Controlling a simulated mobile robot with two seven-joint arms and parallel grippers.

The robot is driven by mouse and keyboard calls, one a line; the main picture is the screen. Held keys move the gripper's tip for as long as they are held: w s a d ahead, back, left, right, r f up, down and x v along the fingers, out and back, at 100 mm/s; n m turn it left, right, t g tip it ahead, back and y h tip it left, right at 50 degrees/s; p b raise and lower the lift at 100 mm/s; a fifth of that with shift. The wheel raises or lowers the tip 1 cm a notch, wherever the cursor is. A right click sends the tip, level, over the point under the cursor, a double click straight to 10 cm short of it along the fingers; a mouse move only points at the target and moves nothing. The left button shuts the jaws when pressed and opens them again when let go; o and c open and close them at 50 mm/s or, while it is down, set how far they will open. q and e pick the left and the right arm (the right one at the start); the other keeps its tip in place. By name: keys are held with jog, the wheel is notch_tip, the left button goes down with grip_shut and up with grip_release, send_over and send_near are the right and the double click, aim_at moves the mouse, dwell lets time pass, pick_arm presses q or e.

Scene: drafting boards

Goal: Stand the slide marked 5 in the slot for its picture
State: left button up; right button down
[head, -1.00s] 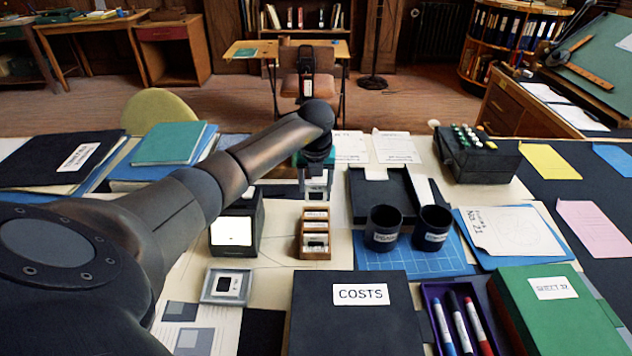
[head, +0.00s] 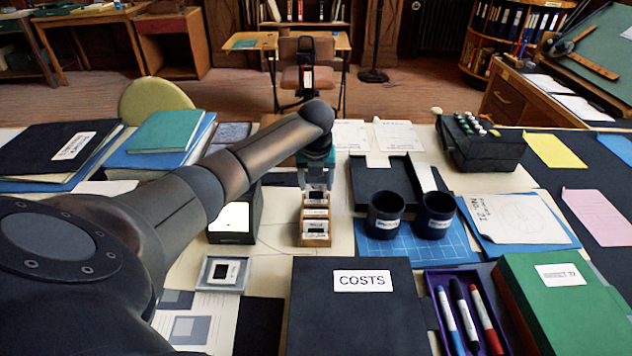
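My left gripper (head: 316,180) points down over the back end of a small wooden slotted rack (head: 303,241). It is shut on a pale-framed slide (head: 316,188), which is upright between the fingers. The slide's lower edge is at the rack's rear; I cannot tell how deep it sits. Its number is too small to read. The rack has several labelled slots, and other slides or cards stand in its front part. Another slide with a dark picture lies in a grey holder (head: 212,283) at the front left. My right gripper is not in view.
A light box with a lit white face (head: 230,218) stands just left of the rack. Two dark cups (head: 385,215) stand to its right on a blue grid mat (head: 440,252). The black COSTS box (head: 350,315) and a purple pen tray (head: 455,277) lie in front.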

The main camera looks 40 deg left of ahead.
pick_arm(q)
jog(key=o, duration=0.4)
jog(key=shift+o, duration=0.3)
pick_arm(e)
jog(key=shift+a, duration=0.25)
pick_arm(q)
jog(key=p+v, duration=0.1)
jog(key=v, duration=0.3)
jog(key=shift+r+p, duration=0.25)
jog(key=shift+p, duration=0.05)
jog(key=p+v, duration=0.2)
jog(key=v, duration=0.9)
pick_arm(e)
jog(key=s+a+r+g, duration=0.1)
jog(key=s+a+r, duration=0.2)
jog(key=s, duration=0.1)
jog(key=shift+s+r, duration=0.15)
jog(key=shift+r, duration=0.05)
pick_arm(q)
jog(key=shift+f, duration=0.1)
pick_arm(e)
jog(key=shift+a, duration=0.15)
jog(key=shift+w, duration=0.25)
